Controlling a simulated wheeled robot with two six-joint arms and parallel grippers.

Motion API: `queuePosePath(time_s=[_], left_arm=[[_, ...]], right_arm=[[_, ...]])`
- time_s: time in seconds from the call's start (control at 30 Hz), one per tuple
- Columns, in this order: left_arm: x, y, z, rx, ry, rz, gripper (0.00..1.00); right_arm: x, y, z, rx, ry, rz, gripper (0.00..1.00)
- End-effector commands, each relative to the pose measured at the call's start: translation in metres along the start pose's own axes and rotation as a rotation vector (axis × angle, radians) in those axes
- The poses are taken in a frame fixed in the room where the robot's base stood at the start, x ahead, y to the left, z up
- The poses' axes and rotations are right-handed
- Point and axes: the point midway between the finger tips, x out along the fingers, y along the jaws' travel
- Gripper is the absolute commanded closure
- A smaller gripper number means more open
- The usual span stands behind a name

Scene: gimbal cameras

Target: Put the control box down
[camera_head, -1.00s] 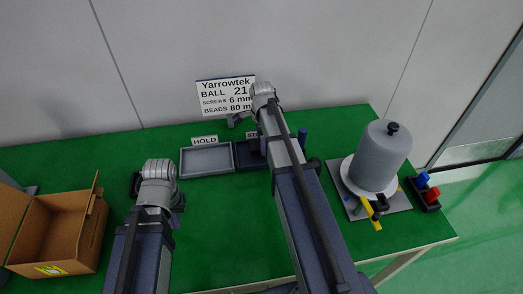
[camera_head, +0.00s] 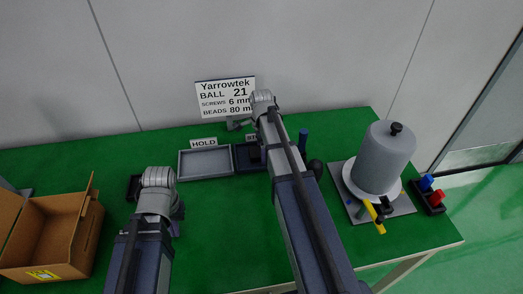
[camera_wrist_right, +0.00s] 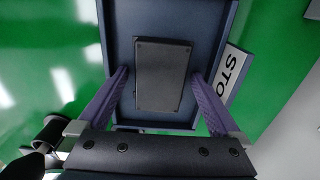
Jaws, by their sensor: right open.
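The control box (camera_wrist_right: 162,76), a dark grey flat rectangular block, lies inside the dark blue tray (camera_wrist_right: 119,18) in the right wrist view. My right gripper (camera_wrist_right: 160,72) has its purple fingers spread, one on each side of the box, with visible gaps. In the head view the same tray (camera_head: 241,167) stands at the back of the green table, partly hidden by my right arm; the box is hard to make out there. My left gripper (camera_head: 177,219) hangs over the table at the left, away from the tray; its jaws are mostly hidden.
A grey tray (camera_head: 205,163) with a HOLD label adjoins the dark tray. An open cardboard box (camera_head: 45,235) stands at the left. At the right are a grey cylinder (camera_head: 382,158) on a plate and a dark holder (camera_head: 428,198) with blue and red pieces. The front middle is clear.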

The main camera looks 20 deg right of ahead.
Motion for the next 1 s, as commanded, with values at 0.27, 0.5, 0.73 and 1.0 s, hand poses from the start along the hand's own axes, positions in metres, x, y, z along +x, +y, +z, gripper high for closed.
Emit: queuePosePath(time_s=[0.27,0.5,0.73,1.0], left_arm=[[-0.006,-0.001,0.000,0.000,0.000,0.000,1.00],[-0.029,-0.003,0.002,0.000,0.000,0.000,1.00],[-0.063,-0.006,0.004,0.000,0.000,0.000,1.00],[-0.104,-0.010,0.006,0.000,0.000,0.000,1.00]], right_arm=[[-0.006,0.000,0.000,0.000,0.000,0.000,0.00],[-0.029,0.000,0.000,0.000,0.000,0.000,0.00],[-0.064,0.000,0.000,0.000,0.000,0.000,0.00],[-0.105,0.000,0.000,0.000,0.000,0.000,0.00]])
